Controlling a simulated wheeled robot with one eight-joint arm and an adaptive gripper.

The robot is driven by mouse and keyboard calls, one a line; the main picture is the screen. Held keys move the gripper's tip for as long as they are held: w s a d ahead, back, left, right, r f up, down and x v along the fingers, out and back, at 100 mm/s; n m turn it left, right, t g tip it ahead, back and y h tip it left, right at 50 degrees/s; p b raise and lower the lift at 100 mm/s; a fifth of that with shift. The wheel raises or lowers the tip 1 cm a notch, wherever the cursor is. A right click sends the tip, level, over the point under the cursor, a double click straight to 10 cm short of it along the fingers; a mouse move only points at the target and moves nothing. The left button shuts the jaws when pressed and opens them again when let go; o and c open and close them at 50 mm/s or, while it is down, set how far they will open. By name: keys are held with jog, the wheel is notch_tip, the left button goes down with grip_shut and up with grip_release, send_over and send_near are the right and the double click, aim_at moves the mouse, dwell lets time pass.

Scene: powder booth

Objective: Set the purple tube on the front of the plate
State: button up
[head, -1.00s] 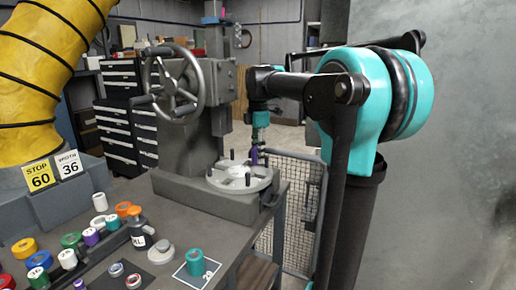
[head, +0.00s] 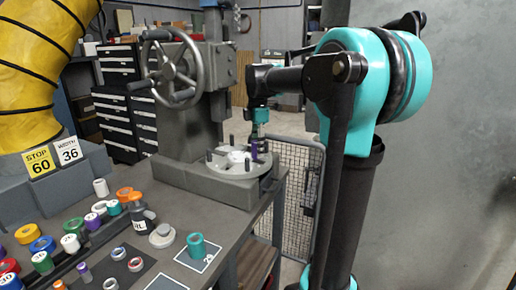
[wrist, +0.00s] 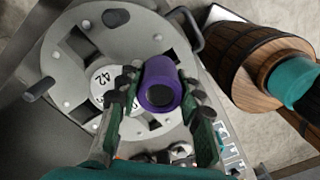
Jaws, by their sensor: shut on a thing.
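The purple tube (wrist: 165,72) is upright between the fingers of my gripper (wrist: 162,92) in the wrist view, and I look down on its open end. My gripper is shut on it. In the head view the tube (head: 254,150) shows small under my gripper (head: 258,136), at the right side of the plate. The plate (wrist: 72,58) is a round grey metal disc with slots and dark upright pins; it also shows in the head view (head: 232,174). I cannot tell whether the tube's lower end touches the plate.
The machine's handwheel (head: 172,68) rises behind. Several tape rolls and a bottle (head: 143,216) crowd the bench.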

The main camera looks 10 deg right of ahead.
jog(key=shift+f, duration=0.85)
jog(key=o, duration=1.4)
jog(key=shift+c, duration=0.2)
notch_tip(320, 180, up, 12)
